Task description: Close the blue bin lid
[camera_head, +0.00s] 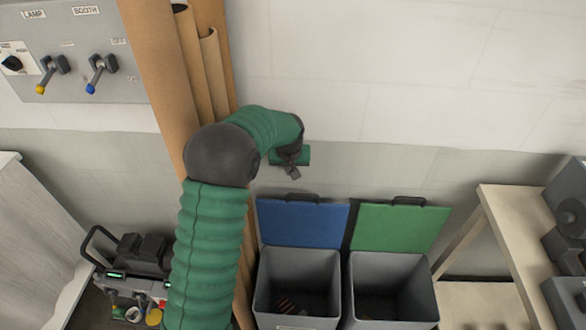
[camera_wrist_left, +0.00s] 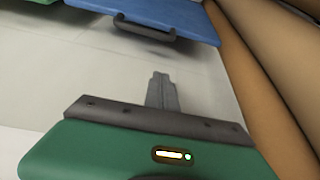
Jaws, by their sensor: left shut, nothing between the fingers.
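Two grey bins stand side by side against the wall in the head view. The left one (camera_head: 262,290) has a blue lid (camera_head: 302,224) that stands open, leaning back, with a dark handle (camera_head: 301,198) on its top edge. My left gripper (camera_head: 293,175) is above the blue lid, near its handle and apart from it. In the left wrist view the shut, empty left gripper (camera_wrist_left: 161,78) points toward the wall, and the blue lid (camera_wrist_left: 165,16) with its handle (camera_wrist_left: 146,30) shows beyond it. The right gripper is not in view.
A green lid (camera_head: 401,227) stands open on the right bin (camera_head: 431,296). Brown rolls (camera_head: 178,75) lean on the wall behind my left arm. A wooden bench (camera_head: 510,215) is at the right, and a switch panel (camera_head: 75,50) hangs at upper left.

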